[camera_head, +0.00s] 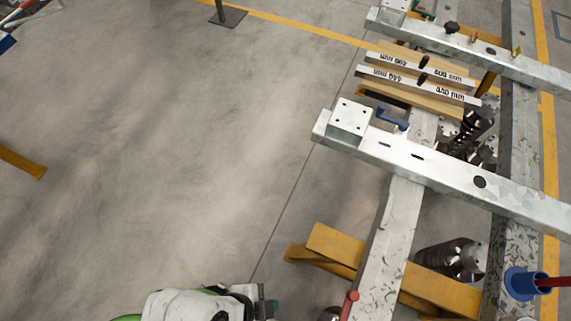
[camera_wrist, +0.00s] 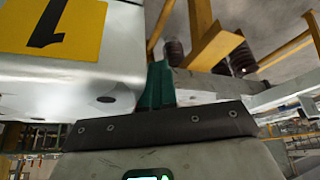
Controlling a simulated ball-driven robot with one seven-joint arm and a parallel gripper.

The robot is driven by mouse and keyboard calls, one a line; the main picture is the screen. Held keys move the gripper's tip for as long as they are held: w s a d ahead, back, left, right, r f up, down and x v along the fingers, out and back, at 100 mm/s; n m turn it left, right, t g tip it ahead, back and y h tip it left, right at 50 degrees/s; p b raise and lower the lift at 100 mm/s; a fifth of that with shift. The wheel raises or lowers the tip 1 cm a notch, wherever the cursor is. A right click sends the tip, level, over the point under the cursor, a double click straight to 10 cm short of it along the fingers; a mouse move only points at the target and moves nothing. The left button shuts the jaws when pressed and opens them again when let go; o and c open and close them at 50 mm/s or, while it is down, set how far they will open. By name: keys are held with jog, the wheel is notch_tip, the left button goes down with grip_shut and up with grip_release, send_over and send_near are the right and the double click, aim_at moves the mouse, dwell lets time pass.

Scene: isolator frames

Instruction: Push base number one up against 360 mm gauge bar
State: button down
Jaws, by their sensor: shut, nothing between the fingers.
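In the wrist view, base number one (camera_wrist: 105,75) is a pale metal block at the upper left, with a yellow plate (camera_wrist: 55,28) bearing a black 1. My gripper (camera_wrist: 158,85) has teal fingers, close together and empty, just right of the base's edge; I cannot tell whether they touch it. In the head view my gripper (camera_head: 270,307) is at the bottom edge, left of the frame. Two pale gauge bars with mm labels, an upper one (camera_head: 405,66) and a lower one (camera_head: 408,82), lie at the upper right. Which is 360 mm is unclear. The base's number is not visible there.
Galvanised cross beams (camera_head: 455,178) span the long rails (camera_head: 400,222) at the right. Yellow supports (camera_head: 335,242) and dark ribbed insulators (camera_head: 450,258) are below. A blue cup with a red handle (camera_head: 522,283) stands at lower right. The floor at left is mostly clear.

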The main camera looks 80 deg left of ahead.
jog(key=shift+s+d+f, duration=0.2)
jog(key=shift+s+d, duration=0.5)
jog(key=shift+d, duration=0.45)
jog(key=shift+s+d+p, duration=0.25)
jog(key=shift+s+d, duration=0.2)
jog(key=shift+d, duration=0.25)
jog(key=shift+s+d+p, duration=0.25)
jog(key=shift+s+d, duration=0.15)
jog(key=shift+d, duration=0.3)
jog(key=shift+s+d, duration=0.15)
jog(key=shift+d, duration=0.15)
jog(key=shift+s+d, duration=0.45)
jog(key=shift+d, duration=0.4)
jog(key=shift+s+d, duration=0.45)
jog(key=shift+d, duration=0.35)
jog(key=shift+r+p, duration=0.1)
jog(key=shift+p, duration=0.2)
jog(key=shift+w+a+p, duration=0.2)
jog(key=shift+w+a, duration=0.1)
jog(key=shift+a, duration=0.2)
jog(key=shift+w+a+p, duration=0.15)
jog(key=shift+w+a, duration=0.1)
jog(key=shift+a, duration=0.2)
jog(key=shift+r, duration=0.1)
